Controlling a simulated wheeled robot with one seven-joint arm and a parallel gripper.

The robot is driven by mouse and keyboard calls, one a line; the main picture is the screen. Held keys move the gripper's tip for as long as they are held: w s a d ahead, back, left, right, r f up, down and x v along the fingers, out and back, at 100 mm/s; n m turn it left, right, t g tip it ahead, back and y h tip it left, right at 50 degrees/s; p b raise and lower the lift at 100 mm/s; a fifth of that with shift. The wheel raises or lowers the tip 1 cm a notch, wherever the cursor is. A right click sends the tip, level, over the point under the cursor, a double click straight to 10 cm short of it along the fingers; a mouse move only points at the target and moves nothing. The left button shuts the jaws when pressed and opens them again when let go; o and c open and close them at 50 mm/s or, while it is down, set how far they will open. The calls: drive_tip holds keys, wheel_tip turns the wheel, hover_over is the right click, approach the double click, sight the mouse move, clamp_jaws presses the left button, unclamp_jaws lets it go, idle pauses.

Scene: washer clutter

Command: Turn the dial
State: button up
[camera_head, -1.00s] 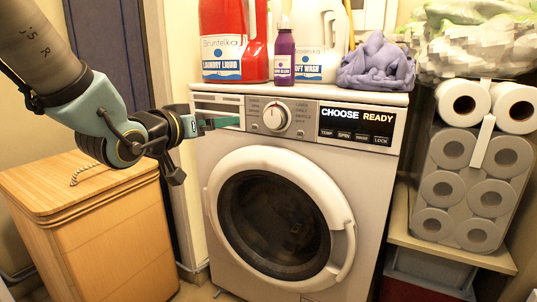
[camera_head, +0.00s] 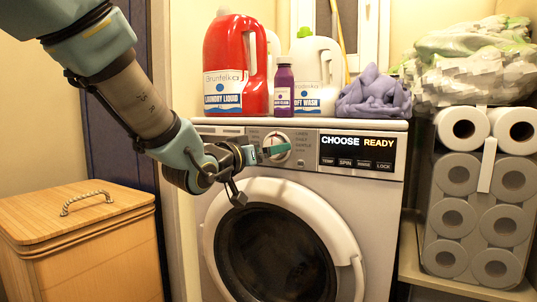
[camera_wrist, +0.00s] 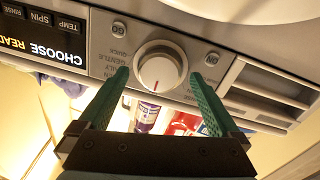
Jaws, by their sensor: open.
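The dial (camera_head: 277,146) is a round white knob with a red mark, on the washer's control panel. In the wrist view the dial (camera_wrist: 159,68) lies between and just beyond my two green fingers. My gripper (camera_wrist: 158,85) is open, with one fingertip to each side of the dial. Whether the fingers touch the dial I cannot tell.
A red laundry jug (camera_head: 228,60), a purple bottle (camera_head: 284,85), a white jug (camera_head: 317,60) and a purple cloth (camera_head: 374,95) sit on the washer. A wooden hamper (camera_head: 80,240) stands at left. Paper rolls (camera_head: 457,175) stack at right.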

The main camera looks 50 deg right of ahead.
drive_tip(key=shift+w+d, duration=0.1)
drive_tip(key=shift+d, duration=0.4)
drive_tip(key=c, duration=1.4)
